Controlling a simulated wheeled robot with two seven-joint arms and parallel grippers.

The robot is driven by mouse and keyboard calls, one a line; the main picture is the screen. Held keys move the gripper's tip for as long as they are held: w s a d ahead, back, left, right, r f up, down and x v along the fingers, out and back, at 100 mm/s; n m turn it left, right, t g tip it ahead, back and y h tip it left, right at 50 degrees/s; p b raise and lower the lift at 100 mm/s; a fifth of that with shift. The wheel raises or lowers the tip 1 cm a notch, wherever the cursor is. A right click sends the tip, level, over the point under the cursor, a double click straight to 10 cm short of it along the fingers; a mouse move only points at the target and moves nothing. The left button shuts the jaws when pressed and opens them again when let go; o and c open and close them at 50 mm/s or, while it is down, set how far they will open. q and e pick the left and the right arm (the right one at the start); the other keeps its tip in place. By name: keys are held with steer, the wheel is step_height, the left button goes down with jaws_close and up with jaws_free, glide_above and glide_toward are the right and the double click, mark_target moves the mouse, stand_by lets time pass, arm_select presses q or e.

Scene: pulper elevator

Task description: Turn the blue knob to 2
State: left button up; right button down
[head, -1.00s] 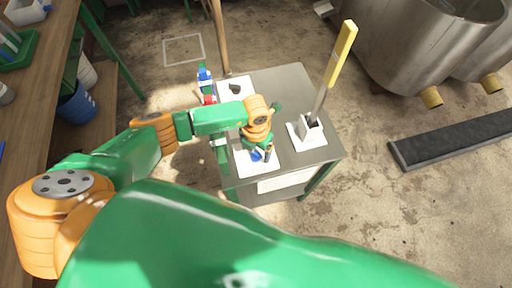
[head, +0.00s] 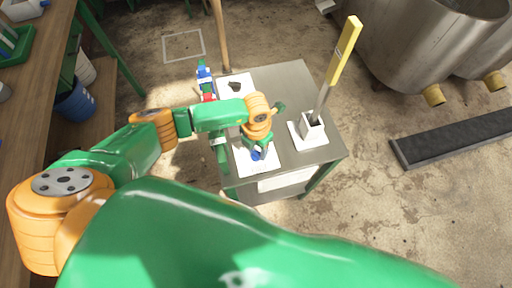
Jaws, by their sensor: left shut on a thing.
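The blue knob (head: 257,155) sits on a white plate (head: 244,167) at the near left of the grey metal table. My left gripper (head: 259,150) points down over the plate and is shut on the blue knob. The gripper and wrist cover much of the knob, and its pointer and any numbers are too small to read. My right gripper does not show.
A lever with a yellow handle (head: 344,50) rises from a white base (head: 309,132) on the table's right side. A black knob (head: 235,87) sits on another plate behind. A black-topped strip (head: 455,137) lies on the floor to the right.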

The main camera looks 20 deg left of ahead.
arm_select(q)
steer(key=m+b, duration=0.2)
steer(key=m, duration=0.2)
steer(key=shift+d+f+m+b, duration=0.1)
steer(key=shift+m+b, duration=0.2)
steer(key=shift+b, duration=0.05)
steer(key=shift+m+b, duration=0.55)
steer(key=shift+m, duration=0.45)
steer(key=o, duration=1.4)
steer(key=shift+c, duration=0.2)
step_height(320, 180, up, 7)
steer(key=b, duration=0.1)
steer(key=shift+r, duration=0.2)
